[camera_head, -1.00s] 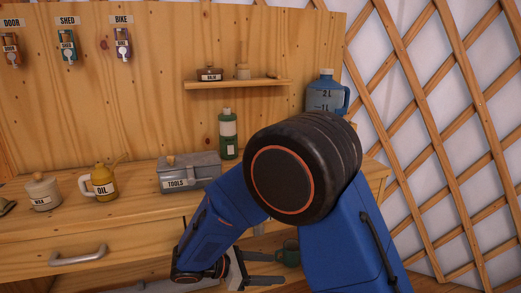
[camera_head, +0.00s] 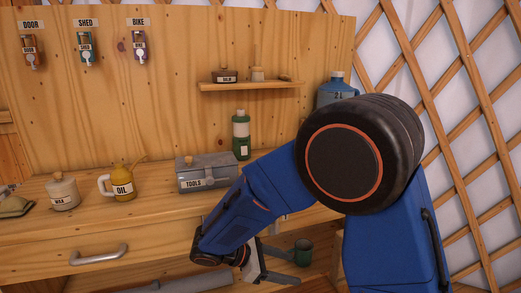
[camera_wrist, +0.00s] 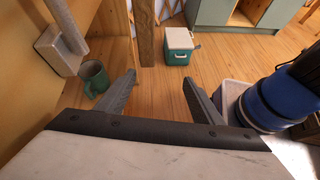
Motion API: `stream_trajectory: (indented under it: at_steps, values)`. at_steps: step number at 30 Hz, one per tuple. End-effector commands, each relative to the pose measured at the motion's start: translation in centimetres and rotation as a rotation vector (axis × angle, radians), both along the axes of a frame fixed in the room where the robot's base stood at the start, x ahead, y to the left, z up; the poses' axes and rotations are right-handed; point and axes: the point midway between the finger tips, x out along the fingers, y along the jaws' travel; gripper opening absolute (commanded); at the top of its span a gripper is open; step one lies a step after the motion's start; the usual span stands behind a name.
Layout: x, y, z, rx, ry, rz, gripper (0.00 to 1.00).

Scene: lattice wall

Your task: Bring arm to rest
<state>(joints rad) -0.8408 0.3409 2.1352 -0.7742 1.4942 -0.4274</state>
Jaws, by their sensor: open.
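My gripper (camera_head: 283,267) is at the lower middle of the head view, in front of the bench, below the bench top. In the wrist view its two fingers (camera_wrist: 158,95) are spread apart with nothing between them. My blue arm is bent at a large black joint and hides part of the bench's right end. A green mug (camera_head: 303,252) stands beside the gripper on the lower level of the bench. It also shows left of the fingers in the wrist view (camera_wrist: 92,75), apart from them.
The bench top (camera_head: 150,205) holds a toolbox (camera_head: 206,175), an oil can (camera_head: 122,185) and a wax jar (camera_head: 63,192). A drawer handle (camera_head: 98,255) juts from the front. A teal box (camera_wrist: 180,50) stands on the floor. A lattice wall (camera_head: 465,130) is at the right.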

Motion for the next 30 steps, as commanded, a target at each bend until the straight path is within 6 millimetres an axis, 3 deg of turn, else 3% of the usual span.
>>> stream_trajectory:
  at_steps: [8, 18, 30]
  values:
    - [-1.6, -5.4, 2.7, 0.17, -0.074, -0.176, 0.61]
    - [-5.5, -12.1, 5.8, 0.424, -0.215, -0.45, 0.61]
    - [-10.8, -17.3, 8.4, 0.713, -0.427, -0.765, 0.61]
